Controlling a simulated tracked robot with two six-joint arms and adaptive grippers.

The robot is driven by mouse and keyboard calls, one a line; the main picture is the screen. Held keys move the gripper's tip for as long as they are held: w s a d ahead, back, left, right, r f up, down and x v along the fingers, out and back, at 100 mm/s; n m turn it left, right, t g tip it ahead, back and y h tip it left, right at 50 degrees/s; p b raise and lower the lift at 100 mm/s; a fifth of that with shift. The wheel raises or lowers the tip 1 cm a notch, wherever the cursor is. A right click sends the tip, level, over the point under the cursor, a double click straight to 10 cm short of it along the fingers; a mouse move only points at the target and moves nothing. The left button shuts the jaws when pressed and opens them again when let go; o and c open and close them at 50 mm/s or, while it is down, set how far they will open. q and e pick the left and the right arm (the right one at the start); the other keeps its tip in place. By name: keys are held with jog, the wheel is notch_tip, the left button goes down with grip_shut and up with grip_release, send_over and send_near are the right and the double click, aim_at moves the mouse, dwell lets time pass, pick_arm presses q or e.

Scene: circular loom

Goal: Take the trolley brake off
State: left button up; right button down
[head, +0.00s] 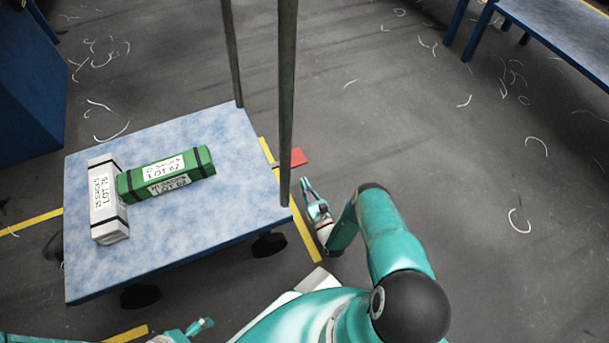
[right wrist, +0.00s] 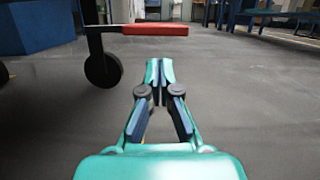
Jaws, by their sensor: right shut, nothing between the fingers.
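The trolley (head: 235,215) has a mottled blue deck and two grey upright posts on its right side. Its red brake pedal (head: 298,157) sticks out past the right edge, beyond the posts. In the right wrist view the red pedal (right wrist: 155,30) looks about level, on a dark bracket near a black wheel (right wrist: 102,70). My right gripper (head: 306,183) is shut and empty, just short of the pedal and apart from it. In the right wrist view its fingertips (right wrist: 159,65) show below the pedal. My left gripper (head: 204,324) is at the bottom edge; its jaws are too small to judge.
A green package (head: 135,181) and a white package (head: 102,222) lie on the deck. Yellow floor lines (head: 305,240) run by the trolley. A blue cabinet (head: 30,90) stands at left, a blue table (head: 570,35) at upper right. The floor at right is open, with scattered white strands.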

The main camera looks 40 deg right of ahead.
jog(key=v, duration=0.3)
jog(key=shift+s+f, duration=0.1)
dwell(0.4)
